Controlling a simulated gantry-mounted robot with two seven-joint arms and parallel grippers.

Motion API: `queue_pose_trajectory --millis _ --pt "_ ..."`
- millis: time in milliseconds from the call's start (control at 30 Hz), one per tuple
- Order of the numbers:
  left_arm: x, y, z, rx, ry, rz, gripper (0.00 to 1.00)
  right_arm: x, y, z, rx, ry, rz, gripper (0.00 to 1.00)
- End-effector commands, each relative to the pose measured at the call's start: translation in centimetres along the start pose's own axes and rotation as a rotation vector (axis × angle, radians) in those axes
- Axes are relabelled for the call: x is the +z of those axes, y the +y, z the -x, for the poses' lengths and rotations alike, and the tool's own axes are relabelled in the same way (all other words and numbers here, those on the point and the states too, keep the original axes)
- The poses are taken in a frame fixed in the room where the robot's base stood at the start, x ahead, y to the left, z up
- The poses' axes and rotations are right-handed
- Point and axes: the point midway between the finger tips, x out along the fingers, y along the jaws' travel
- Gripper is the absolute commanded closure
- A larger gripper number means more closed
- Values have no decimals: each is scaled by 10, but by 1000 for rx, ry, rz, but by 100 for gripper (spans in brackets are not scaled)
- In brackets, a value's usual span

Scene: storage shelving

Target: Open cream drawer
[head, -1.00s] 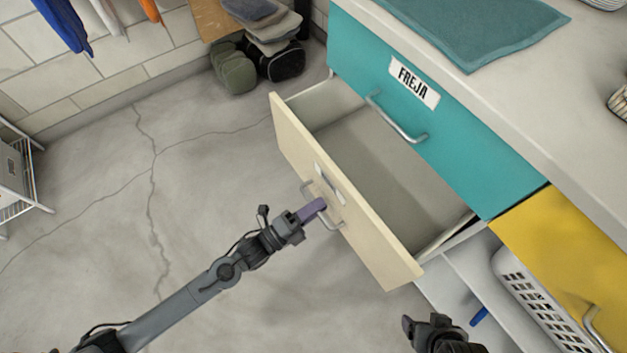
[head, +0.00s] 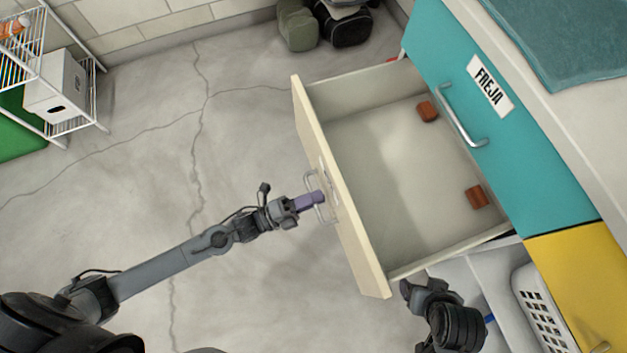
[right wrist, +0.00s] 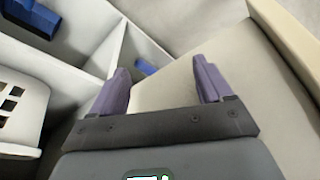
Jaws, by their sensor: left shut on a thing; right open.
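The cream drawer (head: 345,200) stands pulled far out below the teal drawer (head: 510,120). Its inside shows in the head view, with two small brown blocks (head: 427,111) on its floor near the cabinet. My left gripper (head: 318,198) is shut on the drawer's metal handle (head: 311,183), on the front panel's outer face. My right gripper (right wrist: 165,82) is open and empty in the right wrist view. In the head view my right arm is at the drawer's lower right corner, its fingertips unclear.
A yellow drawer (head: 570,280) and a white basket (head: 540,310) are at the lower right. A white wire rack (head: 75,125) with a box stands at the left. Dark bags (head: 342,25) lie by the wall. The floor left of the drawer is clear.

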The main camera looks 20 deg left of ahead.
Motion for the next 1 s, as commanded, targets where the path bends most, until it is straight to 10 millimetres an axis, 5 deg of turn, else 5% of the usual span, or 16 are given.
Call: queue_pose_trajectory --millis 100,133,200,633,1000 --pt "0 -1 0 -2 1 0 100 0 1 0 2 -1 3 21" --pt "0 -1 0 -1 1 0 80 0 1 0 3 -1 3 21" --pt "0 0 0 -1 1 0 69 0 1 0 4 -1 5 21" --pt "0 0 8 3 0 1 69 0 2 2 5 -2 7 21" --pt "0 -1 67 4 1 1 69 -5 1 16 1 -1 1 21"
